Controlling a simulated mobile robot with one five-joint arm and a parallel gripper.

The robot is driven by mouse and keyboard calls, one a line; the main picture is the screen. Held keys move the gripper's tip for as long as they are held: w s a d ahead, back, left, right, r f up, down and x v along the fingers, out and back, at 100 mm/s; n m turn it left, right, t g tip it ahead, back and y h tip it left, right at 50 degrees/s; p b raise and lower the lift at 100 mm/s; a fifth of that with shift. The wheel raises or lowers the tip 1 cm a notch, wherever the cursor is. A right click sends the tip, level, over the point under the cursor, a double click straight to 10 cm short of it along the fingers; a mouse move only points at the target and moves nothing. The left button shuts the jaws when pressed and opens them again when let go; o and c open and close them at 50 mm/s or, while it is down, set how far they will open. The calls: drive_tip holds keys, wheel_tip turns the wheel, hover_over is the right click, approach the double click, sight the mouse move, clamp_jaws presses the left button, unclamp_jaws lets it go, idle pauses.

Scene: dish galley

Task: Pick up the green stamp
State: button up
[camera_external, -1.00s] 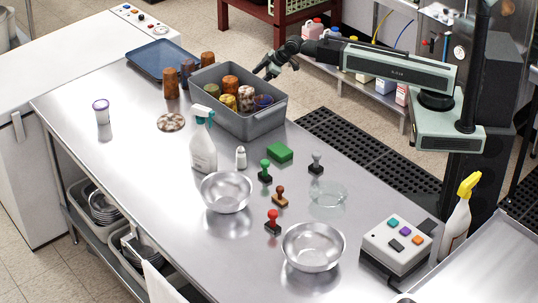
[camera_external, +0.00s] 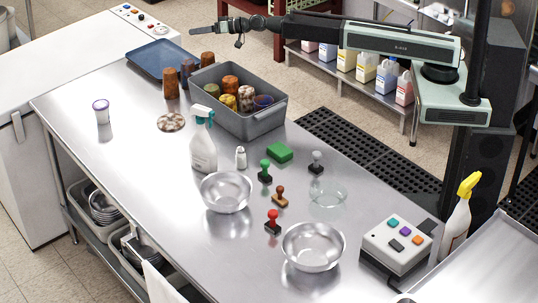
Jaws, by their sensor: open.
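The green stamp (camera_external: 265,170) stands upright on the steel table, with a green knob handle on a dark base. It is just left of and in front of a green block (camera_external: 280,153). My gripper (camera_external: 200,31) is raised high at the upper left, above the far side of the table. It is open and empty, well away from the stamp. Its fingers look thin and side-on at this distance.
Near the green stamp stand a brown stamp (camera_external: 280,197), a red stamp (camera_external: 273,222), a grey stamp (camera_external: 316,163), a white shaker (camera_external: 240,157), a steel bowl (camera_external: 226,192) and a glass dish (camera_external: 328,194). A spray bottle (camera_external: 203,150) and grey bin (camera_external: 268,122) stand farther left.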

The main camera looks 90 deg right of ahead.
drive_tip(key=w+a+r+m+p, duration=0.2)
drive_tip(key=w+a+r, duration=0.1)
drive_tip(key=a+r, duration=0.3)
drive_tip(key=s+a+f+n+g+y, duration=0.25)
drive_tip(key=a+f+n, duration=0.2)
drive_tip(key=a, duration=0.65)
drive_tip(key=s+a+f+n+g+y, duration=0.25)
drive_tip(key=a+f, duration=0.25)
drive_tip(key=a, duration=0.6)
drive_tip(key=n+g+h, duration=0.4)
drive_tip(key=n+g, duration=0.7)
hover_over(265, 170)
drive_tip(key=f, duration=1.1)
drive_tip(key=shift+w+d+f+p, duration=0.15)
drive_tip(key=shift+w+d+p, duration=0.05)
drive_tip(key=shift+w+p, duration=0.2)
drive_tip(key=shift+s, duration=0.15)
drive_tip(key=shift+d+f+b, duration=0.1)
drive_tip(key=shift+f+b, duration=0.3)
drive_tip(key=shift+b, duration=0.1)
wheel_tip(265, 170, down, 7)
drive_tip(key=b, duration=0.7)
drive_tip(key=shift+s+d+f, duration=0.1)
drive_tip(key=shift+s, duration=0.05)
drive_tip(key=shift+r, duration=0.2)
drive_tip(key=c, duration=1.4)
